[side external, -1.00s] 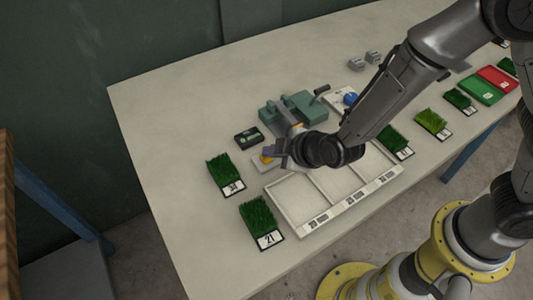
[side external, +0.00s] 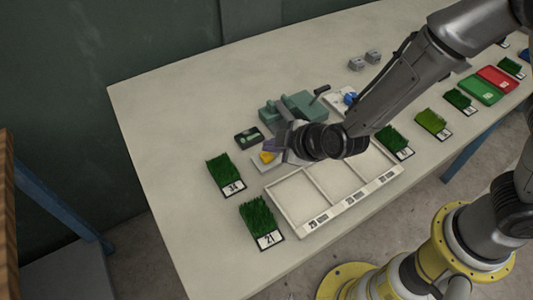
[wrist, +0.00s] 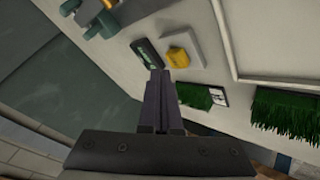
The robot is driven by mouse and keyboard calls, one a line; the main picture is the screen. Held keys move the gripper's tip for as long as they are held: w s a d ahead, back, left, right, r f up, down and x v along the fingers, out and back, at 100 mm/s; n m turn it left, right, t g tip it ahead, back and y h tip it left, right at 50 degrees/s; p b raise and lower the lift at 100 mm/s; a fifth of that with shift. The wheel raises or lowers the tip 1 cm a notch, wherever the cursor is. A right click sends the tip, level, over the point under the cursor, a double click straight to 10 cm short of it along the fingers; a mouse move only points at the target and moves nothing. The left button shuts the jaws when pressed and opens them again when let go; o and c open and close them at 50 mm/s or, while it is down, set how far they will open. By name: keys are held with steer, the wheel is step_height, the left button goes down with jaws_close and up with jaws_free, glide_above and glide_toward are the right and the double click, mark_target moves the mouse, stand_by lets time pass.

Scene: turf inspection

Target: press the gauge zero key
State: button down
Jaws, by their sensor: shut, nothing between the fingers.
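A small dark box (side external: 249,138) with a pale and green face lies on the table left of the teal fixture. It also shows in the wrist view (wrist: 147,53), just beyond my fingertips. A yellow block (side external: 267,158) on a light grey plate (side external: 259,166) is in front of it; in the wrist view the yellow block (wrist: 178,57) is to its right. I cannot tell which carries the gauge zero key. My gripper (wrist: 158,74) is shut and empty, pointing at the gap near the dark box and yellow block. Contact cannot be made out.
A teal fixture (side external: 303,103) with a lever stands behind my gripper. A white tray (side external: 300,232) with compartments lies in front. Turf samples (side external: 225,170) stand left of it, and more lie to the right near green and red trays (side external: 480,90). The table's left rear is clear.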

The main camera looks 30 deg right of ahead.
mark_target(271, 157)
steer(key=shift+r, duration=2.4)
steer(key=d+r+m+t, duration=0.3)
steer(key=d+r+m, duration=0.1)
steer(key=d+r, duration=1.3)
steer(key=s+d+r+m, duration=0.1)
steer(key=s+d+r, duration=0.15)
steer(key=s, duration=0.75)
steer(key=s+d+f+m+g+h, duration=0.1)
steer(key=s+d+f+m+g, duration=0.1)
steer(key=s, duration=0.4)
steer(key=s+d+f+m+g, duration=0.2)
steer(key=s+f+m+g, duration=0.2)
steer(key=s, duration=0.3)
steer(key=shift+d+f+h, duration=0.35)
steer(key=shift+f+h, duration=0.05)
steer(key=shift+f, duration=0.3)
